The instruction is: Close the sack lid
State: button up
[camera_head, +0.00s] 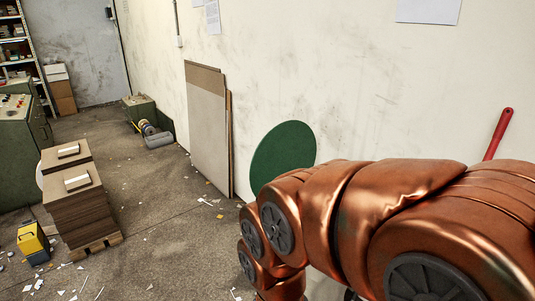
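A round dark green disc (283,147), which looks like the sack lid, stands up on edge in front of the white wall, right of the leaning boards. Its lower right part is hidden behind my copper-coloured arm. I cannot see a sack or a hinge; my arm covers the area below the disc. My gripper is not in view. Only the arm links show, filling the lower right.
Stacked greyboard (84,207) stands on a pallet at left, near a yellow and black box (33,242). Large boards (207,128) lean on the wall. A red handle (498,134) rises behind my arm. Scrap-littered floor (165,240) is open between.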

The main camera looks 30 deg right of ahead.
aim_at(290, 145)
jog(key=i, duration=2.75)
jog(key=z, duration=2.85)
jog(key=k, duration=0.5)
jog(key=u, duration=1.6)
jog(key=i, duration=0.35)
jog(key=u, duration=0.2)
